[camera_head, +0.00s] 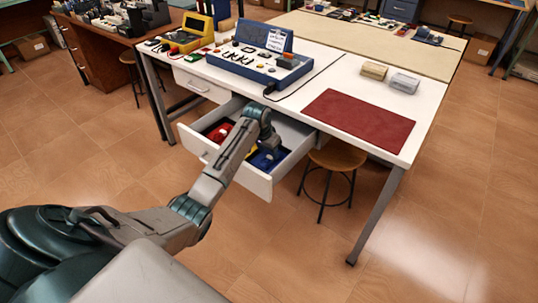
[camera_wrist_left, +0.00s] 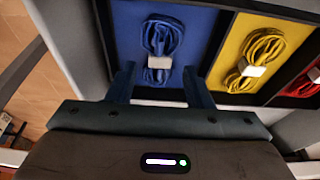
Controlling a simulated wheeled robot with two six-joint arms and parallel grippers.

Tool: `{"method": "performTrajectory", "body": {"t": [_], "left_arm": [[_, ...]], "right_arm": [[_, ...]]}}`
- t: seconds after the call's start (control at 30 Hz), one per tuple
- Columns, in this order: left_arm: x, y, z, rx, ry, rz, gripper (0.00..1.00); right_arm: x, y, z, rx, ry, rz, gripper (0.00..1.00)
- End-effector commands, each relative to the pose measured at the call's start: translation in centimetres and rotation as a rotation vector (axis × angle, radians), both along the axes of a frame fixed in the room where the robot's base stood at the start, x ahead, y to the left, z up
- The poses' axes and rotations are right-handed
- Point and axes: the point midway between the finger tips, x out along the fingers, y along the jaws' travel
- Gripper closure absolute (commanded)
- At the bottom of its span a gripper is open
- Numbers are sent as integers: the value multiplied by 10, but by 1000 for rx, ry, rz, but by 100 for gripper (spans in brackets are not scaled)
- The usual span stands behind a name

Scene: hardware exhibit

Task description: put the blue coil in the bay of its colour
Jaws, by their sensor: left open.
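The blue coil (camera_wrist_left: 161,36), tied with a white band, lies in the blue bay of the open drawer in the left wrist view. My left gripper (camera_wrist_left: 158,84) is open and empty, its two fingers over the near edge of that bay, on either side of the coil's near end. In the head view my left gripper (camera_head: 268,146) points down into the drawer and hides most of its middle. The blue bay (camera_head: 266,160) shows at the drawer's right end. My right gripper is in neither view.
A yellow coil (camera_wrist_left: 258,54) lies in the yellow bay beside the blue one, with a red bay (camera_wrist_left: 302,84) beyond. The drawer (camera_head: 249,180) sticks out below the white table. A stool (camera_head: 337,155) stands right of it. A red mat (camera_head: 360,120) lies on the tabletop.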

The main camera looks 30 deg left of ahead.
Motion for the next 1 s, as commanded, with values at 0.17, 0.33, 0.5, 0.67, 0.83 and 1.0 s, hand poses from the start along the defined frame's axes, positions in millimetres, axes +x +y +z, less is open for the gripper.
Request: {"method": "performTrajectory", "body": {"t": [0.17, 0.33, 0.5, 0.67, 0.83, 1.0], "left_arm": [[-11, 2, 40, 3, -3, -1, 54], [-19, 2, 71, 3, -2, 0, 54], [-24, 2, 88, 1, -1, 0, 54], [-26, 2, 92, 0, 1, 0, 54], [-25, 2, 92, 0, 1, 1, 54], [-26, 2, 91, 0, 1, 1, 54]], "right_arm": [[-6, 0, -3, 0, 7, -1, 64], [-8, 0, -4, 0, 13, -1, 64], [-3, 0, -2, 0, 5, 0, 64], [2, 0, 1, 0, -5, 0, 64], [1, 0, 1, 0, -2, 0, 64], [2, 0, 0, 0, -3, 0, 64]]}}
